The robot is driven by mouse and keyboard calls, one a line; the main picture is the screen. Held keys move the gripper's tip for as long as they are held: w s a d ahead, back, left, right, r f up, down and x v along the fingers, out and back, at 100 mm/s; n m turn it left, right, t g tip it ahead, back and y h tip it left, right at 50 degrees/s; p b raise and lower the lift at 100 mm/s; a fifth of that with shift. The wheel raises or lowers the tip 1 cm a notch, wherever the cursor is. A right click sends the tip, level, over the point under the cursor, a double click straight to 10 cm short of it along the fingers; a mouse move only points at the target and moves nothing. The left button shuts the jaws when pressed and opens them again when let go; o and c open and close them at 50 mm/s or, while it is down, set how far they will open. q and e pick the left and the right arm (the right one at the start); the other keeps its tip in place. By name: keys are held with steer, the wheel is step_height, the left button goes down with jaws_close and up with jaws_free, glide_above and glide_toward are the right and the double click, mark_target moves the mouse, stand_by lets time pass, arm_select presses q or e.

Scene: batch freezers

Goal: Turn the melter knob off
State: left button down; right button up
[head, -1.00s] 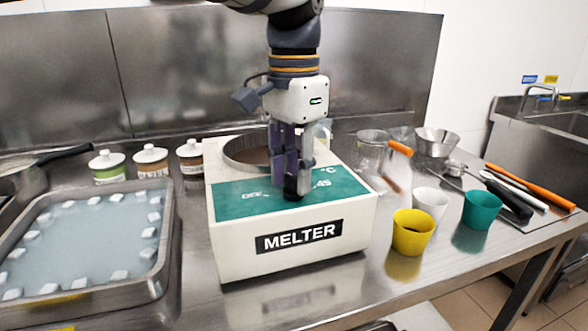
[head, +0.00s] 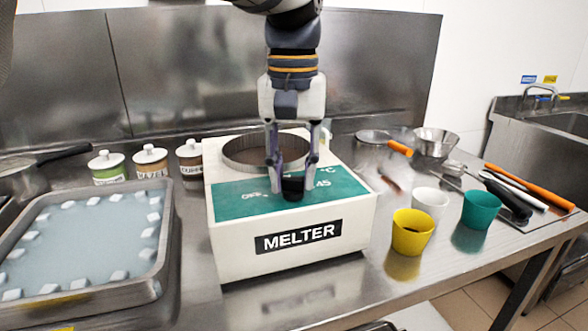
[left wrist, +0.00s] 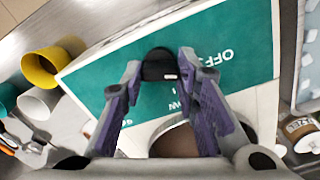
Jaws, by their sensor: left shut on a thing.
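The white melter (head: 225,243) stands on the steel table in the head view, with a green top panel (head: 240,199) and a round pan (head: 235,162) behind it. Its black knob (head: 293,189) sits on the green panel, between the OFF marking and the 45 marking. My left gripper (head: 292,184) points down over the panel, shut on the knob with one finger on each side. In the left wrist view the knob (left wrist: 160,62) lies between the fingertips, and a small white mark shows on its edge. OFF is to the knob's right there. My right gripper is not in view.
A tray (head: 160,260) of bluish liquid with white cubes is left of the melter. Several lidded jars (head: 151,160) stand behind it. Yellow (head: 412,235), white (head: 430,203) and teal (head: 478,209) cups stand to the right. The table front is clear.

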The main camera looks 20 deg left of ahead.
mark_target(293, 176)
arm_select(q)
steer(key=shift+n, duration=0.5)
steer(key=c, duration=1.2)
jaws_free()
steer(key=shift+c, duration=0.2)
step_height(293, 176, up, 12)
